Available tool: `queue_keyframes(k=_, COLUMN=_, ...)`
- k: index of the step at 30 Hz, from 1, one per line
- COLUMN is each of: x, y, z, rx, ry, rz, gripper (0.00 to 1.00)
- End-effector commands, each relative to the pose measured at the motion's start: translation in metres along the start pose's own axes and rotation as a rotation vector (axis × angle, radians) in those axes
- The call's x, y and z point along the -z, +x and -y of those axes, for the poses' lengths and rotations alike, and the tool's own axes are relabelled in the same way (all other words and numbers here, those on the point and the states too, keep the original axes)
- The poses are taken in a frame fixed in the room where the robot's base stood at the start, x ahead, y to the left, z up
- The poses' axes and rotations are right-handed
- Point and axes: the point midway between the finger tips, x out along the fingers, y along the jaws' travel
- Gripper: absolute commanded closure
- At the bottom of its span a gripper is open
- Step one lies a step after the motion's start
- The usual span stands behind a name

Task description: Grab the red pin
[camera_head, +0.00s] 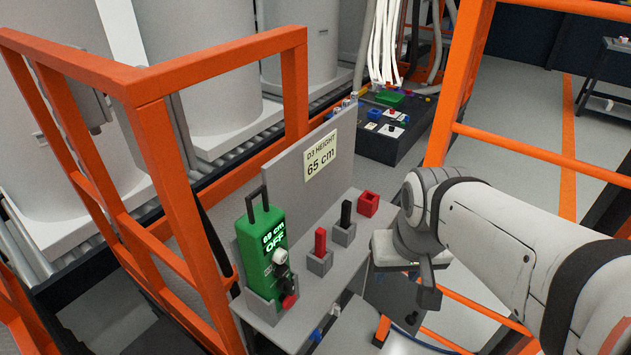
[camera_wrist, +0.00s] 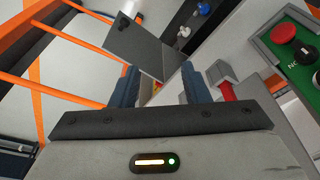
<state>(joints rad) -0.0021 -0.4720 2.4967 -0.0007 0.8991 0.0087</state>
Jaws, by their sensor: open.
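The red pin (camera_head: 320,241) stands upright in a small grey holder (camera_head: 319,263) on the grey shelf, between a green control box and a black pin. In the wrist view, a red piece (camera_wrist: 228,91) beside a grey block, likely the pin, shows right of the fingers, partly hidden by my gripper body. My gripper (camera_head: 428,296) is to the right of the shelf, apart from the pin. In the wrist view its two dark fingers are spread with nothing held between them (camera_wrist: 160,88).
The green box (camera_head: 274,224) reads "69 cm OFF"; a sign (camera_head: 320,162) reads "D3 HEIGHT 65 cm". The black pin (camera_head: 346,213) and a red holder (camera_head: 368,203) stand along the shelf (camera_head: 297,318). Orange rails (camera_head: 219,62) border the left.

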Motion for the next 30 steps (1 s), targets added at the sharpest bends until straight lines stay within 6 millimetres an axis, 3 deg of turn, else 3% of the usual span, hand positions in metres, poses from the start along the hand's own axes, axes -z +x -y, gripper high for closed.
queue_keyframes(k=8, x=0.057, y=-0.021, z=0.034, rx=0.032, ry=0.195, rz=0.112, gripper=0.58)
queue_keyframes(k=15, x=0.110, y=-0.013, z=0.086, rx=0.010, ry=0.474, rz=0.251, gripper=0.58)
queue_keyframes(k=21, x=0.128, y=0.002, z=0.115, rx=-0.024, ry=0.616, rz=0.314, gripper=0.58)
queue_keyframes(k=30, x=0.123, y=0.029, z=0.123, rx=-0.036, ry=0.656, rz=0.330, gripper=0.58)
